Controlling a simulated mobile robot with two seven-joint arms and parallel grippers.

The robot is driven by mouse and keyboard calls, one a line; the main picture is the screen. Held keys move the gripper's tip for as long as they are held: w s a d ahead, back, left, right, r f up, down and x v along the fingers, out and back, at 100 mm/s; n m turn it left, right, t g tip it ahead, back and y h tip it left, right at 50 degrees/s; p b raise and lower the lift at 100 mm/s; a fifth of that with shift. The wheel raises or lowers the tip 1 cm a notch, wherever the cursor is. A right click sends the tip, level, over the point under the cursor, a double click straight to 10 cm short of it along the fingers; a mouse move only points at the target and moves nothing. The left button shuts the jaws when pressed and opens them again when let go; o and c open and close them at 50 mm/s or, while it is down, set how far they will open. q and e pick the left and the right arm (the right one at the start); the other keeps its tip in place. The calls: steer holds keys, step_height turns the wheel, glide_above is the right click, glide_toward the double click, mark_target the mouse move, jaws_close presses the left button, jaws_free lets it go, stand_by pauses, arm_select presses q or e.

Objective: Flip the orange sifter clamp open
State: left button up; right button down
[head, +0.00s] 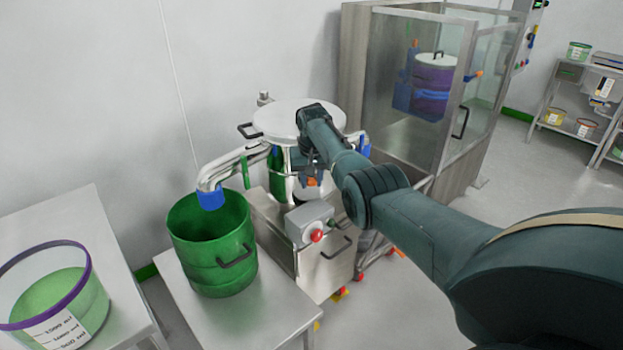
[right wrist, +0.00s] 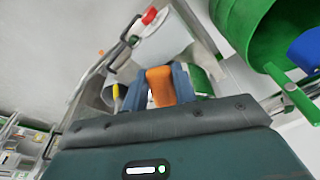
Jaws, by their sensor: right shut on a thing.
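The orange sifter clamp (right wrist: 161,86) shows in the right wrist view between the two fingers of my right gripper (right wrist: 159,84). The fingers are shut on it. In the head view my right gripper (head: 308,175) is at the front of the sifter (head: 296,118), below its white lid, and a small piece of the orange clamp (head: 312,181) shows at the fingertips. The arm hides part of the sifter. How far the clamp is turned cannot be told. My left gripper is not in view.
A green bucket (head: 211,243) stands on a steel table below the blue-tipped spout (head: 211,199). A grey control box with a red button (head: 317,236) sits below the gripper. A clear container with a purple rim (head: 52,292) stands at left. A glass cabinet (head: 425,95) stands behind.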

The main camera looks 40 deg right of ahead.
steer(key=shift+w+d+r+t, duration=0.15)
steer(key=shift+w+d+r, duration=0.15)
steer(key=shift+r, duration=0.2)
steer(key=shift+w+d+r+t, duration=0.15)
steer(key=shift+w+r, duration=0.1)
steer(key=shift+r, duration=0.25)
steer(key=c, duration=1.5)
jaws_free()
steer(key=shift+c, duration=0.2)
steer(key=shift+o, duration=1.4)
steer(key=shift+w+f, duration=0.25)
steer(key=shift+f, duration=0.1)
steer(key=shift+o, duration=0.7)
steer(key=shift+s+a+f, duration=0.1)
steer(key=shift+s+a, duration=0.05)
steer(key=shift+s, duration=0.05)
steer(key=p+v, duration=0.1)
steer(key=v, duration=1.2)
